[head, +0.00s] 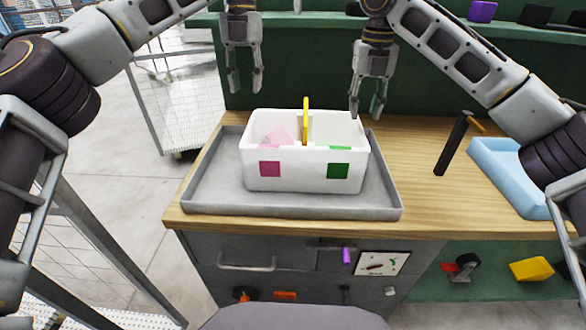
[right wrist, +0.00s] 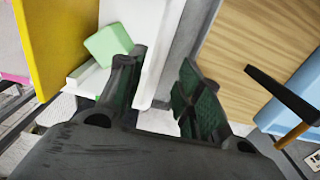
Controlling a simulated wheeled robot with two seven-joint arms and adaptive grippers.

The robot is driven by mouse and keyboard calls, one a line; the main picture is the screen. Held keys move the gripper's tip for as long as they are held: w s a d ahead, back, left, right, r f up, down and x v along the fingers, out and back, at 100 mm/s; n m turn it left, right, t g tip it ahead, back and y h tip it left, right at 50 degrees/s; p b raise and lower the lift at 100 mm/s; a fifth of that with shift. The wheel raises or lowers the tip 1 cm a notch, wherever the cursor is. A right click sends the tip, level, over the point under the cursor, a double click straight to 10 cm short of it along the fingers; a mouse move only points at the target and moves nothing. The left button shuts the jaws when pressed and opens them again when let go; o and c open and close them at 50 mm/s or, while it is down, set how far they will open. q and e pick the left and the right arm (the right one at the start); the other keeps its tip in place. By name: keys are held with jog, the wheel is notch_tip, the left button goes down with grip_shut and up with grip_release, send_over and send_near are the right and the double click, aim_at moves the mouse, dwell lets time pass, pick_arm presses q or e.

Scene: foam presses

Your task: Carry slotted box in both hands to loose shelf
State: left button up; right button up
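The white slotted box (head: 304,178) sits in a grey tray (head: 290,207) on the wooden worktop. A yellow divider (head: 306,119) stands in its middle. A pink piece (head: 279,136) lies in the left compartment; a pale green block (right wrist: 108,44) shows inside in the right wrist view. The box front bears a pink and a green square. My left gripper (head: 245,82) is open and empty, behind and above the box's left end. My right gripper (head: 365,106) is open near the back right corner; its wrist view shows the white wall between the fingers (right wrist: 158,95). I cannot tell which shelf is the loose one.
A blue tray (head: 510,178) and a black-headed hammer (head: 453,143) lie on the worktop at right. A green shelf (head: 420,22) runs along the back with purple and black items. A wire cart (head: 178,110) stands at left. Drawers are below the worktop.

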jog(key=shift+r, duration=2.4)
